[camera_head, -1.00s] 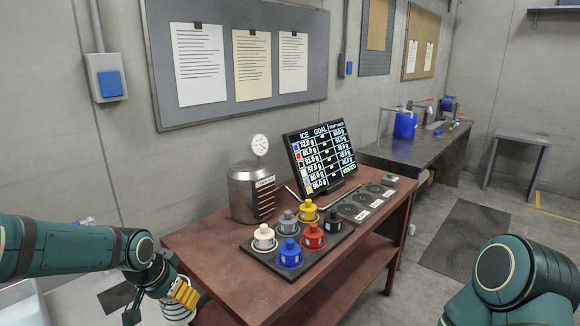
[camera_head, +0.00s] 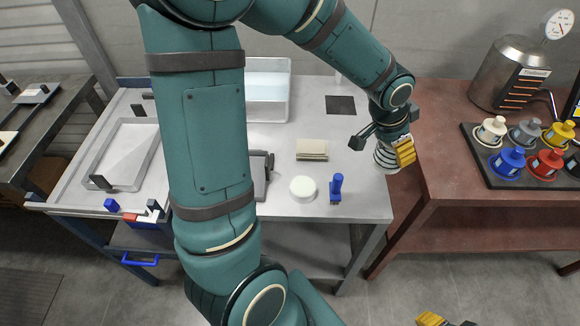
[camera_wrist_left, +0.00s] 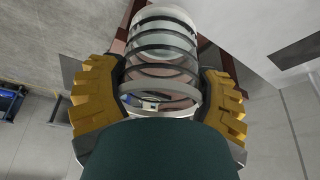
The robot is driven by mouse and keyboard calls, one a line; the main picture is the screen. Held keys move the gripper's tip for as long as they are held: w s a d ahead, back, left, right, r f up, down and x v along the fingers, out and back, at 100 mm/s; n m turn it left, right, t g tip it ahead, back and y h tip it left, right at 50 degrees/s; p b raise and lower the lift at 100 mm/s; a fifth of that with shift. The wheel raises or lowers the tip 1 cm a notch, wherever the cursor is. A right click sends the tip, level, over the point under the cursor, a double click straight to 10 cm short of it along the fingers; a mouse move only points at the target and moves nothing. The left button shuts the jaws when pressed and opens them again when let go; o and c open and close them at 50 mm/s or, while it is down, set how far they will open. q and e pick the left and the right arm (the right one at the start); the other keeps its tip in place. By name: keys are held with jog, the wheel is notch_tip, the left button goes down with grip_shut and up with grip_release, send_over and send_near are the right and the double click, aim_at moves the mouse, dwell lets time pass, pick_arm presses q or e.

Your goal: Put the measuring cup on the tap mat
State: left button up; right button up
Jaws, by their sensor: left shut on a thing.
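The measuring cup (camera_head: 384,160) is a clear cup with dark rings. In the left wrist view it (camera_wrist_left: 160,50) sits between the two yellow finger pads. My left gripper (camera_head: 396,147) is shut on it, at the right end of the grey table, close to the red-brown bench. A dark square mat (camera_head: 340,105), which looks like the tap mat, lies bare at the table's back, left of the cup. My right gripper (camera_head: 436,320) shows only a yellow fingertip at the bottom edge; its jaws are cut off.
On the grey table (camera_head: 290,215) are a clear bin (camera_head: 268,90), a beige block (camera_head: 312,150), a white round puck (camera_head: 303,188), a small blue item (camera_head: 336,188) and a grey tray (camera_head: 122,155). Coloured pots stand on a black tray (camera_head: 505,183) on the right bench.

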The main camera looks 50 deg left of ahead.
pick_arm(q)
jog(key=r+p, duration=0.1)
send_over(350, 178)
notch_tip(350, 178, down, 7)
jog(key=shift+r+b, duration=0.1)
jog(key=shift+b, duration=1)
notch_tip(350, 178, down, 4)
jog(key=shift+r+b, duration=0.25)
jog(key=shift+b, duration=0.45)
jog(key=shift+r, duration=0.1)
jog(key=shift+f, duration=0.2)
jog(key=o, duration=1.1)
jog(key=shift+o, duration=0.2)
jog(key=shift+r, duration=0.15)
